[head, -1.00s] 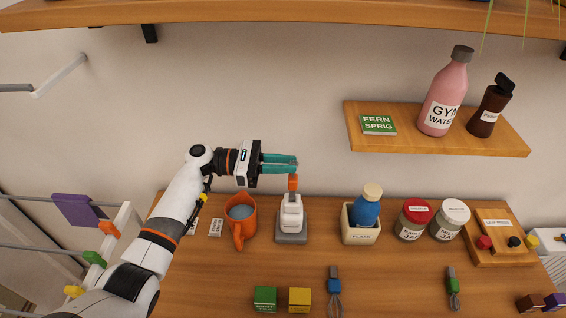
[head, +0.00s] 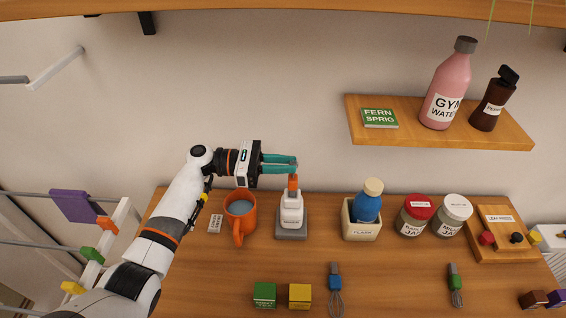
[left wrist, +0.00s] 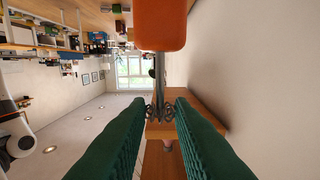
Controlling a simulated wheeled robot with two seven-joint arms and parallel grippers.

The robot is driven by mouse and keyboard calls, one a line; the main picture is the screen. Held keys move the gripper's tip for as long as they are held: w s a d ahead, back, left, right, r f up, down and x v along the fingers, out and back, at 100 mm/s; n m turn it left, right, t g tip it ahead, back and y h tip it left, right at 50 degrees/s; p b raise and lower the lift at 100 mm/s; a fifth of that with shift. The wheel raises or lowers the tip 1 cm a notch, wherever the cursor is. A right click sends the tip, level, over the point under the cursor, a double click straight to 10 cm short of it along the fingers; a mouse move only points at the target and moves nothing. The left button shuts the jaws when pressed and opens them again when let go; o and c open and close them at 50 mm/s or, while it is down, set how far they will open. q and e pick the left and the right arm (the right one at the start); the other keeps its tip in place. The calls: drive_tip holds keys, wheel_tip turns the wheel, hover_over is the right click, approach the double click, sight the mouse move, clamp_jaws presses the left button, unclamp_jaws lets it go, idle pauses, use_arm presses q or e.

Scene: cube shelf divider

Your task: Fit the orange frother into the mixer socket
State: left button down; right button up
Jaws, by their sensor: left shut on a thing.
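The orange frother's handle (head: 293,183) hangs below my left gripper (head: 296,164), right at the top of the white mixer (head: 291,212) on its grey base. In the left wrist view, which is upside down, the orange handle (left wrist: 160,25) is large at the top. A grey metal shaft runs from it to wire whisk loops between my left fingertips (left wrist: 161,112). My left gripper is shut on that whisk end, with the handle pointing down. The socket is hidden, and I cannot tell whether the handle is in it. My right gripper is not in view.
An orange mug (head: 239,222) stands close left of the mixer. A blue flask (head: 367,208) in a cream holder stands right. Green (head: 265,296) and yellow (head: 300,296) boxes and a blue-handled whisk (head: 335,285) lie in front. A wall shelf (head: 450,136) is at upper right.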

use_arm(q)
drive_tip(key=shift+f+b, duration=0.9)
drive_tip(key=shift+f, duration=0.45)
drive_tip(key=c, duration=1.2)
unclamp_jaws()
drive_tip(key=a, duration=0.5)
drive_tip(key=shift+a, duration=0.1)
